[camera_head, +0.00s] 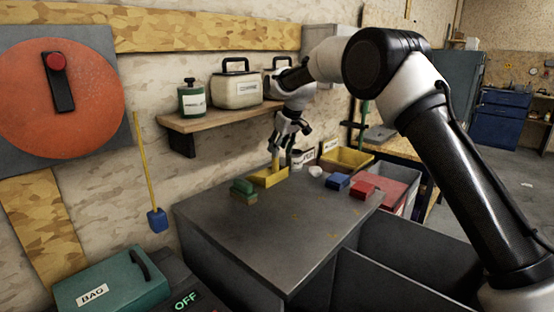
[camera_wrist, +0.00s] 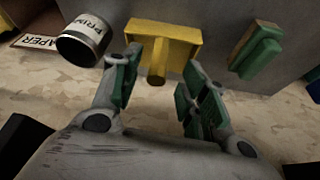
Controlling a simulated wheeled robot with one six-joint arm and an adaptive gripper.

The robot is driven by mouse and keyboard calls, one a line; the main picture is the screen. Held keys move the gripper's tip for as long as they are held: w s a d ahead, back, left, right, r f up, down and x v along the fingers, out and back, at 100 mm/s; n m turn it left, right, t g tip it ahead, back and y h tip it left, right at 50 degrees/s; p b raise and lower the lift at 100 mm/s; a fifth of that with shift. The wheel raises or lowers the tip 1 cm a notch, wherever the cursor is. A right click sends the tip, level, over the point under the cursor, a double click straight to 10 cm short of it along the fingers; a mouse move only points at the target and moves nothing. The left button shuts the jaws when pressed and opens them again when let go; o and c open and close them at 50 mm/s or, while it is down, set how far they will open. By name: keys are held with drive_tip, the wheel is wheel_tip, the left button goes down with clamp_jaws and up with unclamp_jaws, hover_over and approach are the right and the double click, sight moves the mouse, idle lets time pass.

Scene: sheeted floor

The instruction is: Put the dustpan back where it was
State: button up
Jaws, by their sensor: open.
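The yellow dustpan (camera_head: 268,178) rests on the grey tabletop near its wall-side edge, with its handle pointing up. It also shows in the wrist view (camera_wrist: 178,36), upper middle, with its handle towards me. My gripper (camera_head: 287,142) hangs above the tabletop, just over the dustpan's handle. In the wrist view my gripper (camera_wrist: 160,72) is open, with green-padded fingers on either side of the handle in the picture. I see nothing held. I cannot tell how deep the handle sits between the fingers.
A green brush or block (camera_head: 243,189) sits beside the dustpan. A PRIMER can (camera_wrist: 83,40) stands on its other side. Blue (camera_head: 336,181) and red (camera_head: 361,189) blocks lie to the right. A shelf (camera_head: 215,117) with containers juts from the wall. The front tabletop is clear.

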drive_tip(key=shift+v, duration=2.3)
drive_tip(key=shift+d+r, duration=0.1)
drive_tip(key=s+d+r+m, duration=0.1)
drive_tip(key=s+d+r, duration=0.3)
drive_tip(key=s+d, duration=0.3)
drive_tip(key=s+d+r+m+h, duration=0.15)
drive_tip(key=s+d+r, duration=0.25)
drive_tip(key=d, duration=0.5)
drive_tip(key=s+d+r+m, duration=0.1)
drive_tip(key=s+d+r, duration=0.45)
drive_tip(key=d, duration=0.35)
drive_tip(key=s+d+f+m+t, duration=0.1)
drive_tip(key=s+d, duration=0.4)
drive_tip(key=s, duration=0.4)
drive_tip(key=s+d+f+m, duration=0.1)
drive_tip(key=s+d+m, duration=0.1)
drive_tip(key=s+d, duration=0.45)
drive_tip(key=s+d+f+m, duration=0.1)
drive_tip(key=s+d+f, duration=0.1)
drive_tip(key=s, duration=0.6)
drive_tip(key=s+d+f+m+h, duration=0.1)
drive_tip(key=s+d+f, duration=0.1)
drive_tip(key=s+f, duration=0.3)
drive_tip(key=s, duration=0.3)
drive_tip(key=shift+s, duration=0.2)
drive_tip(key=shift+h, duration=0.25)
